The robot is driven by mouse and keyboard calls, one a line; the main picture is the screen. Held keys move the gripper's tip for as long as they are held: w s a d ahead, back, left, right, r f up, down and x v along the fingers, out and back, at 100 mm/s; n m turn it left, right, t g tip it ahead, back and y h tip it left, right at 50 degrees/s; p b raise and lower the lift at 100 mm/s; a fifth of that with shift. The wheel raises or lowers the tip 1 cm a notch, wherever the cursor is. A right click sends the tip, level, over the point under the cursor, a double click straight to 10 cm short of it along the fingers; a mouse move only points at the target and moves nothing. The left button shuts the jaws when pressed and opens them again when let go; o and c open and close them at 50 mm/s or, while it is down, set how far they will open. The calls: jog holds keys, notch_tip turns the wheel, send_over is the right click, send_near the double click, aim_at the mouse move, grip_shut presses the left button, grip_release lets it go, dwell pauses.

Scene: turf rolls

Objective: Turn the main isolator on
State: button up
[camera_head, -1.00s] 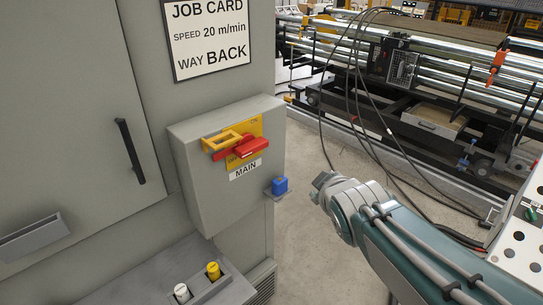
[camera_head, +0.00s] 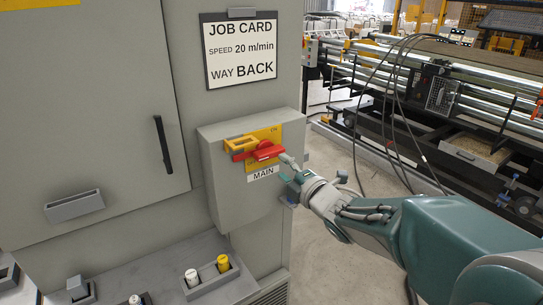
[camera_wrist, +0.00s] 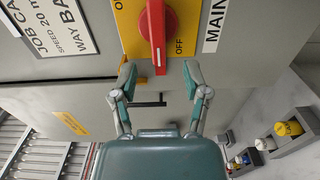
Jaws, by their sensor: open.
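The main isolator is a red rotary handle (camera_head: 262,151) on a yellow plate (camera_head: 273,135), on a grey box marked MAIN. In the head view the handle lies nearly level, its long end to the left beside a yellow bracket (camera_head: 238,147). My gripper (camera_head: 287,169) is open and empty, at the right of the handle. In the wrist view, the handle (camera_wrist: 157,35) stands upright in the picture, OFF printed beside it. Its lower end appears between the open fingertips of my gripper (camera_wrist: 158,72). Depth is unclear; no contact shows.
A job card (camera_head: 242,50) hangs above the box. White (camera_head: 192,277) and yellow (camera_head: 223,263) knobs stand on the ledge below. A cabinet door handle (camera_head: 163,144) is at left. Black cables (camera_head: 398,110) hang at right before the roller machine.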

aim_at(272, 157)
jog(key=x, duration=0.5)
jog(key=shift+w+d, duration=0.2)
jog(key=shift+w, duration=0.65)
jog(key=shift+a, duration=0.65)
grip_shut()
